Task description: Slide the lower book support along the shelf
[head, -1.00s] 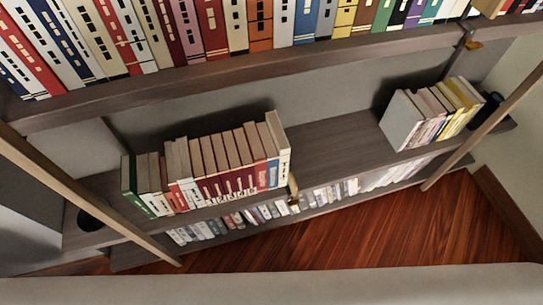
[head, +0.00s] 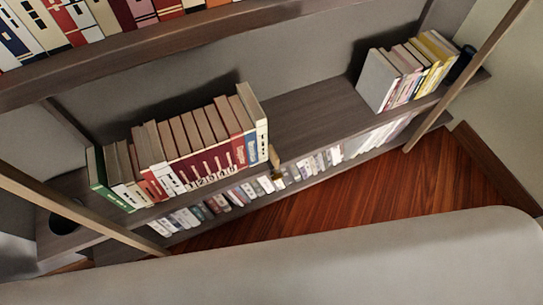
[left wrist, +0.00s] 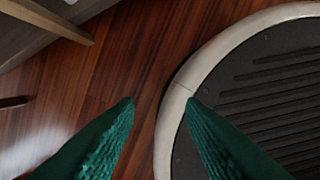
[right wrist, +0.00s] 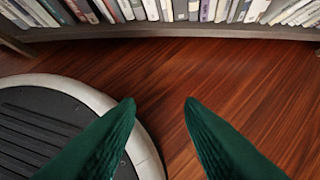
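The lower book support (head: 275,158) is a small tan, brass-coloured piece at the front edge of the middle shelf (head: 312,121). It is just right of the right end of a row of books (head: 190,150); I cannot tell whether it touches them. My left gripper (left wrist: 161,102) has its two green fingers apart and empty, above the floor beside my round base. My right gripper (right wrist: 161,102) is also open and empty above the floor, facing the bottom row of books. Neither gripper shows in the head view, and neither is near the support.
A second group of books (head: 410,70) stands at the right of the same shelf, with a dark round object (head: 461,64) beside it. Bare shelf lies between the groups. Slanting wooden posts (head: 85,212) (head: 465,78) cross the shelf front. An upper shelf (head: 150,48) overhangs. The wooden floor (head: 340,195) is clear.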

